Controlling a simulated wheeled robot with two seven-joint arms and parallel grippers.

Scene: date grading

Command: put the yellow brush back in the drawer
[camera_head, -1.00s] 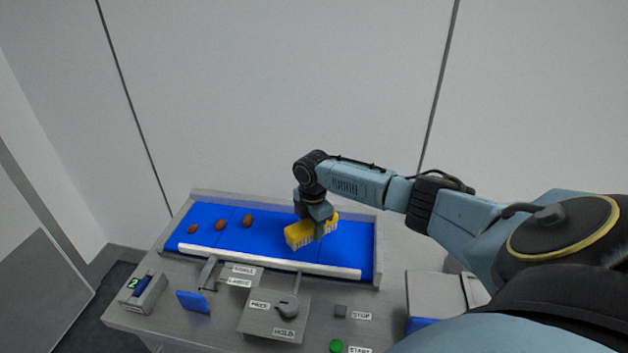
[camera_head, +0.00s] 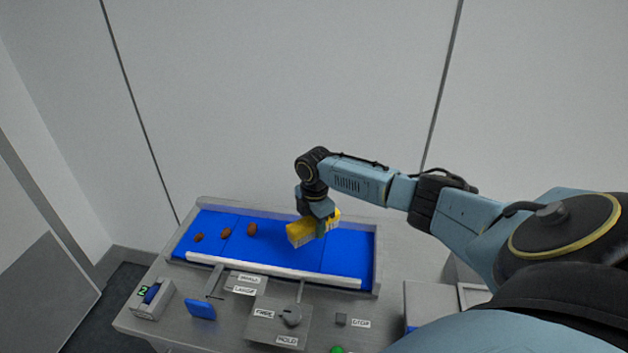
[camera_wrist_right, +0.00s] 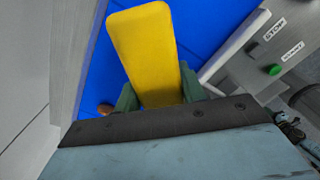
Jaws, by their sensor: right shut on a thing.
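The yellow brush (camera_head: 300,232) has a yellow back and pale bristles on its lower side. My right gripper (camera_head: 318,222) is shut on it, over the blue belt. In the right wrist view the brush (camera_wrist_right: 148,50) shows as a long yellow block between the green fingers of the right gripper (camera_wrist_right: 162,98). I cannot tell for sure whether the bristles touch the belt. A grey drawer-like box (camera_head: 430,300) stands at the right of the bench, partly hidden by my arm. My left gripper is not in view.
Several brown dates lie on the left of the blue belt (camera_head: 345,245), one of them a date (camera_head: 252,229). A white rail (camera_head: 270,270) runs along the belt's front. A knob (camera_head: 291,315), a stop button (camera_head: 341,319) and a counter (camera_head: 152,297) stand in front.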

